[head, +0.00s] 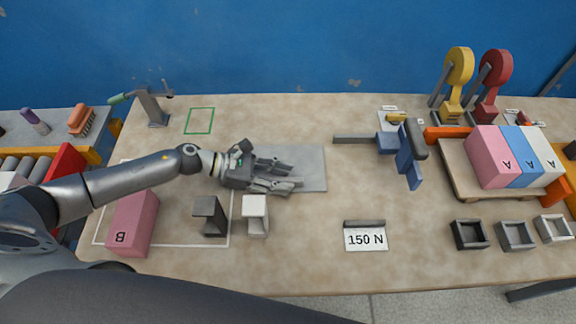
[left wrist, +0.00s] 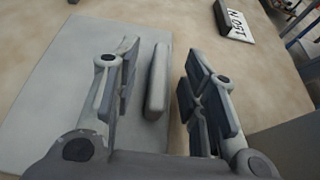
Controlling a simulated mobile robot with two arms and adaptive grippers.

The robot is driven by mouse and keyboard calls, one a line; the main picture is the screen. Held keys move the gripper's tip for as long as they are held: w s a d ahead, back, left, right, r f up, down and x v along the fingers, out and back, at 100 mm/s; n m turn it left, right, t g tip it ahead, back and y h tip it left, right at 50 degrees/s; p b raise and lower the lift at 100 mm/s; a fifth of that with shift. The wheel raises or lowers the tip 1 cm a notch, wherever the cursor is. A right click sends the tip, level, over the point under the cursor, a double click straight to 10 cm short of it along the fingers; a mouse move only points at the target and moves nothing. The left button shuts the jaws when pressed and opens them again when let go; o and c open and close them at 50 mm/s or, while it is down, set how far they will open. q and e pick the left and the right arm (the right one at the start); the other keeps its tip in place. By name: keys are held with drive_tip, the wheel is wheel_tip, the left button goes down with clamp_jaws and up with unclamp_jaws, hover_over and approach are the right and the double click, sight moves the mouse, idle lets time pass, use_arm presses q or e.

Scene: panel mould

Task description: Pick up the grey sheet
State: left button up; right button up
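The grey sheet (head: 312,162) lies flat on the table in the middle of the head view, partly hidden by my left gripper. In the left wrist view the sheet (left wrist: 55,85) fills the left side. A narrow rounded grey bar (left wrist: 157,85) sits along its edge. My left gripper (head: 297,178) is low over the front part of the sheet. In the left wrist view its fingers (left wrist: 160,50) are spread, one on each side of the bar, with gaps on both sides. My right gripper is not in view.
A pink block (head: 133,222), a dark stand (head: 209,215) and a white stand (head: 255,214) are in front of the left arm. A 150 N sign (head: 365,238) lies front right. A blue clamp (head: 408,160) stands right of the sheet. Bare table lies between the sheet and sign.

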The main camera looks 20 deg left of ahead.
use_arm(q)
clamp_jaws()
drive_tip(key=shift+r, duration=0.2)
idle(0.3)
